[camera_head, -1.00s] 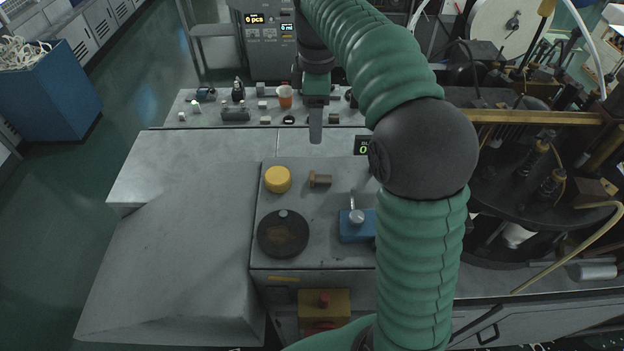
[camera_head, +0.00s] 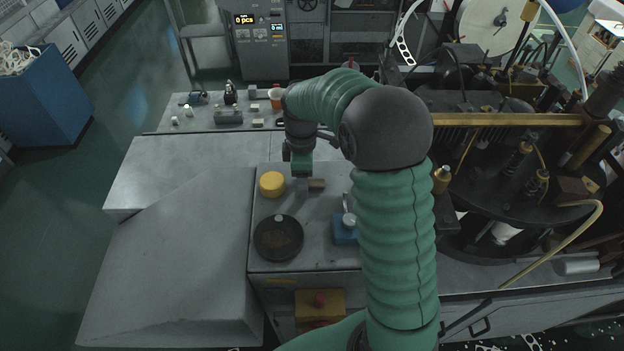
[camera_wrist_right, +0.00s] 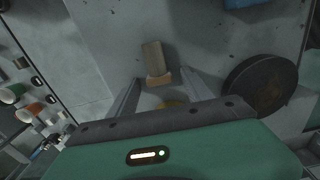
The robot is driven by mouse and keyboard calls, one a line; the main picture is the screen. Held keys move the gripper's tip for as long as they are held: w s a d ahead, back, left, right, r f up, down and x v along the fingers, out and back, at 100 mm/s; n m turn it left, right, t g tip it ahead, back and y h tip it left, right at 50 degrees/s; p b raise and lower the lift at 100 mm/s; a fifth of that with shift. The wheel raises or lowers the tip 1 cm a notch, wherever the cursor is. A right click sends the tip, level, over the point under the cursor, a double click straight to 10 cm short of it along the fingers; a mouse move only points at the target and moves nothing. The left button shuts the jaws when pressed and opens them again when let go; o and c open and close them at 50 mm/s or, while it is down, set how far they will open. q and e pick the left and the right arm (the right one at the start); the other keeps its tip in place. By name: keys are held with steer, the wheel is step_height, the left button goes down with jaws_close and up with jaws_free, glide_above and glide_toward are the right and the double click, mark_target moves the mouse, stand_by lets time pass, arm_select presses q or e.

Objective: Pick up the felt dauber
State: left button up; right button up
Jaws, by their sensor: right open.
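The felt dauber (camera_head: 317,184), a small piece with a brownish handle, lies on the grey worktop beside the yellow round object. In the right wrist view the dauber (camera_wrist_right: 154,58) shows a grey-brown handle and a wider tan end. My right gripper (camera_head: 302,172) hangs low over the worktop, just behind and left of the dauber in the head view. In the wrist view my right gripper (camera_wrist_right: 161,76) is open, with the dauber's tan end between the fingertips. No grip on it shows. My left gripper is not in view.
A yellow round object (camera_head: 271,184) stands left of the dauber and is partly hidden in the wrist view. A dark round dish (camera_head: 278,238) and a blue block with a metal knob (camera_head: 345,232) sit nearer. Dark machinery (camera_head: 500,150) fills the right. The left worktop is clear.

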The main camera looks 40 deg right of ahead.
steer(key=shift+w, duration=0.15)
steer(key=shift+c, duration=0.4)
steer(key=shift+s, duration=0.2)
steer(key=c, duration=1)
jaws_close()
steer(key=shift+w, duration=0.1)
step_height(320, 180, up, 9)
steer(key=shift+r+b, duration=0.1)
steer(key=shift+b, duration=1.1)
steer(key=shift+r, duration=0.4)
